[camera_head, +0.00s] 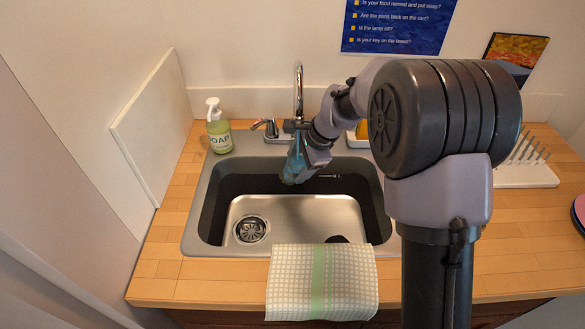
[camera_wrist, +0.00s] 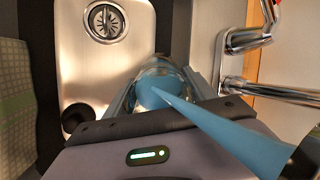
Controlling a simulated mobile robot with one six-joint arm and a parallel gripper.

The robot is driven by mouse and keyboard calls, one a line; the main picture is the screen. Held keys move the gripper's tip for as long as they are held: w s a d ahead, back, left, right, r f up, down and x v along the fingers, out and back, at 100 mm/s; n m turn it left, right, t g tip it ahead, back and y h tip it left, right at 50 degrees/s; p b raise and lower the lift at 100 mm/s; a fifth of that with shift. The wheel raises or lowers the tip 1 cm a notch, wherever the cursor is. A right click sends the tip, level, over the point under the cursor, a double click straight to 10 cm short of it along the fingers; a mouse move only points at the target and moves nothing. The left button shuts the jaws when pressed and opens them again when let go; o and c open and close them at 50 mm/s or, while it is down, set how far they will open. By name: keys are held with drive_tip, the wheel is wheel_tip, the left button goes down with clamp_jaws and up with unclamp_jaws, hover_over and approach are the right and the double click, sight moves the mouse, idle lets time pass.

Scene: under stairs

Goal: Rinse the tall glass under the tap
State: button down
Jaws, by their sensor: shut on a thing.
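The tall glass (camera_head: 293,172) is held over the back part of the sink, below the tap (camera_head: 299,95). My gripper (camera_head: 311,166) is shut on it. In the wrist view, the clear glass (camera_wrist: 160,72) sits between the fingers of my gripper (camera_wrist: 158,92) with blue inside it. A solid blue stream of water (camera_wrist: 215,125) runs from the lower right to the glass and meets the blue at its mouth. The tap's chrome body (camera_wrist: 265,90) lies to the right there. My gripper hides part of the glass in the head view.
The steel sink (camera_head: 300,212) has a drain (camera_head: 251,229) at left. A dark round thing (camera_head: 336,239) lies in it, by the checked towel (camera_head: 322,285) on the front edge. A soap bottle (camera_head: 218,128) stands back left. A white drying rack (camera_head: 525,172) stands right of my arm.

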drive_tip(key=shift+s+a, duration=0.35)
drive_tip(key=shift+a, duration=0.1)
drive_tip(key=shift+w+d, duration=0.1)
drive_tip(key=shift+w+d, duration=0.35)
drive_tip(key=shift+d, duration=0.1)
drive_tip(key=shift+a, duration=0.1)
drive_tip(key=shift+s+a, duration=0.45)
drive_tip(key=shift+w+d, duration=0.1)
